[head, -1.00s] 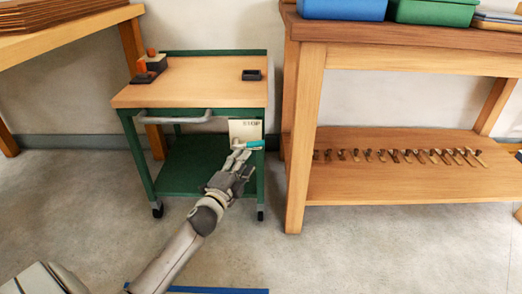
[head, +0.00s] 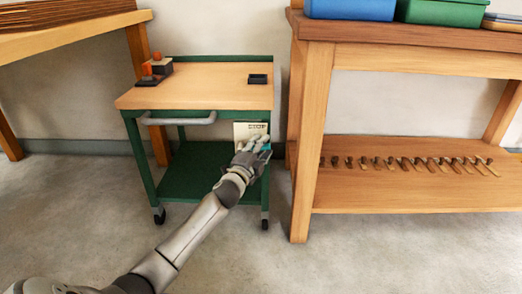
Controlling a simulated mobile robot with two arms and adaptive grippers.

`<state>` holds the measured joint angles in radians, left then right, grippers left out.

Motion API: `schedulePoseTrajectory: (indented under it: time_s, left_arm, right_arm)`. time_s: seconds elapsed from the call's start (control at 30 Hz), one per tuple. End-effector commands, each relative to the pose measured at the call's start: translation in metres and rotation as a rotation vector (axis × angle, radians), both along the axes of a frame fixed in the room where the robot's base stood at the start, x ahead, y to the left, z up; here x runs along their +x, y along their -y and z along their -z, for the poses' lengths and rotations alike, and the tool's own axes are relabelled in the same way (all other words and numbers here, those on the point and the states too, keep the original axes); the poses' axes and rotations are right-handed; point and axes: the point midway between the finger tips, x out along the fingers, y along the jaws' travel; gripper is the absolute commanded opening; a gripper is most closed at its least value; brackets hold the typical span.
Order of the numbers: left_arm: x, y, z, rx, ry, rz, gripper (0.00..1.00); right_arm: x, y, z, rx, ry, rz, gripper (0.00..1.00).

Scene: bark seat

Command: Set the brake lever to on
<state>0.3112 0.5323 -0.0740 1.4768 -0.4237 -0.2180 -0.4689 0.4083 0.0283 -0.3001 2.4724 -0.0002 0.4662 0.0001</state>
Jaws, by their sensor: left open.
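The brake lever (head: 267,147) has a teal grip and sits on the right front of the green cart (head: 135,158). Behind it is a pale plate (head: 243,130) marked with what looks like STOP. My left gripper (head: 257,146) is open at the lever, with its fingers in front of the plate and over most of the lever. Only a bit of teal shows beside the fingers, so I cannot tell whether they touch it or how the lever is set. My right gripper is not in view.
The cart has a wooden top, a grey handle (head: 178,119) and casters. On it are a black tray (head: 258,79) and an orange and black item (head: 155,70). A wooden bench (head: 302,150) stands close on the right. The floor in front is clear.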

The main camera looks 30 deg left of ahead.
Motion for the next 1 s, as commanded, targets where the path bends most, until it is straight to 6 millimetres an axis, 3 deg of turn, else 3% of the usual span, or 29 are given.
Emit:
schedulePoseTrajectory:
  time_s: [0.2,0.53,1.0]
  left_arm:
    - [0.0003,0.0,-0.0004,0.0,0.0,0.0,0.4]
    - [0.0001,0.0001,-0.0001,0.0,0.0,0.0,0.0]
    - [-0.0002,0.0004,-0.0017,-0.031,0.017,0.001,0.0]
  right_arm:
    - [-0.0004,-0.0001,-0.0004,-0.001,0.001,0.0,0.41]
    - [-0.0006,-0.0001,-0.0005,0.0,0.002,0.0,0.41]
    - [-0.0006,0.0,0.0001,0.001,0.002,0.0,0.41]
